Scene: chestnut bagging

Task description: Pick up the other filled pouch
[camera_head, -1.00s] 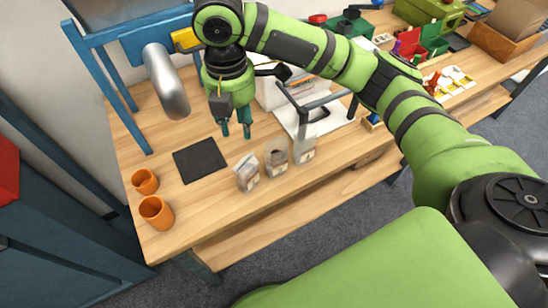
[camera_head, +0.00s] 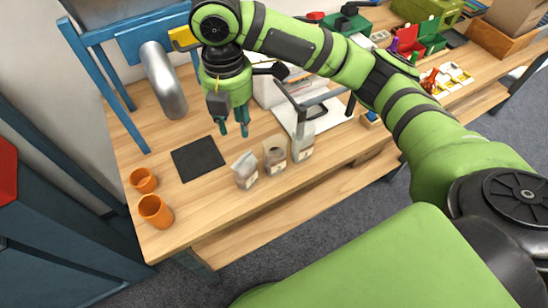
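Three small clear pouches with pale labels stand in a row near the front edge of the wooden table: a left one (camera_head: 245,170), a middle one (camera_head: 275,156) and a right one (camera_head: 302,143). I cannot tell clearly what each holds. My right gripper (camera_head: 234,131) points down above the table, behind the left and middle pouches. Its two teal fingers are apart with nothing between them, and it touches no pouch. My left gripper is not in view.
A dark square mat (camera_head: 198,158) lies left of the pouches. A silver chute (camera_head: 164,82) hangs behind. A grey-handled device (camera_head: 312,108) stands close behind the right pouch.

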